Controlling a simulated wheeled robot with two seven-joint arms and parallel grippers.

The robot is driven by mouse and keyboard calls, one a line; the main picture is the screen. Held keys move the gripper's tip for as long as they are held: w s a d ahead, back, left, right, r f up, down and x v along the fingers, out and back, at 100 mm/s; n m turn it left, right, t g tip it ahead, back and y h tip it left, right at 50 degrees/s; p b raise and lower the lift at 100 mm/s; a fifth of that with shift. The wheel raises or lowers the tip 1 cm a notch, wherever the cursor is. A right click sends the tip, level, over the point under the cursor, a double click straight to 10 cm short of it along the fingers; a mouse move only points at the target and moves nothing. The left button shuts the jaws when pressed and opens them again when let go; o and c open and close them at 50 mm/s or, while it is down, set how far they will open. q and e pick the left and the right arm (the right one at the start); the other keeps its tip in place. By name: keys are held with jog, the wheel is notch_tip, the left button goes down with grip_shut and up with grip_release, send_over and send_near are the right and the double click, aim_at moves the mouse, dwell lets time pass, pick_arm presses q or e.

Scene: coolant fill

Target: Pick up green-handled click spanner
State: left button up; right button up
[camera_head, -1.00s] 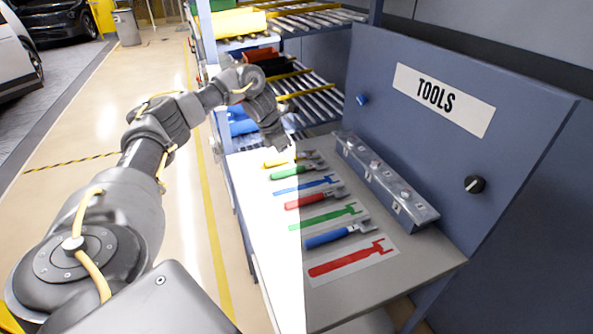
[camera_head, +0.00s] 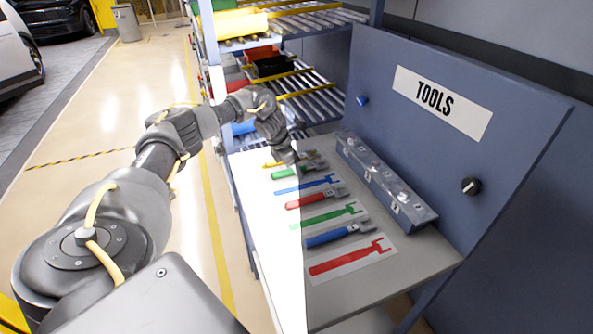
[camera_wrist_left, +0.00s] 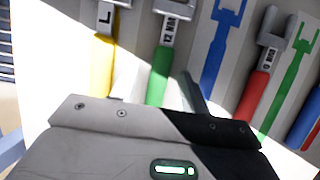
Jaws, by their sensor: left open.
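The green-handled click spanner (camera_head: 290,173) lies on the tool table, its handle toward the left and its grey head toward the right. In the left wrist view its green handle (camera_wrist_left: 159,75) points down toward my gripper, with the head above it. My left gripper (camera_head: 290,158) is over the far end of the table, just above the spanner. It is open, and in the left wrist view its fingers (camera_wrist_left: 155,90) show either side of the green handle. I cannot tell if they touch it. My right gripper is not in view.
A yellow-handled spanner (camera_wrist_left: 103,62) lies close to the left of the green one. Red (camera_head: 307,202) and blue (camera_head: 327,237) spanners lie nearer, between blue, green and red painted outlines. A grey metal box (camera_head: 385,185) and the TOOLS panel (camera_head: 440,97) stand to the right.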

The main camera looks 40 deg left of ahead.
pick_arm(q)
jog(key=shift+f, duration=0.15)
jog(key=shift+c, duration=0.3)
jog(key=c, duration=0.9)
grip_shut()
jog(key=shift+w+r, duration=0.1)
jog(key=shift+r, duration=0.1)
jog(key=shift+r+b, duration=0.3)
jog(key=shift+b, duration=0.05)
jog(key=r, duration=0.1)
jog(key=r+b, duration=0.1)
jog(key=shift+s+r, duration=0.2)
jog(key=shift+r, duration=0.2)
jog(key=s+r, duration=0.9)
jog(key=s, duration=0.4)
jog(key=shift+s+d+r, duration=0.25)
jog(key=shift+s+d, duration=0.1)
jog(key=shift+d, duration=0.1)
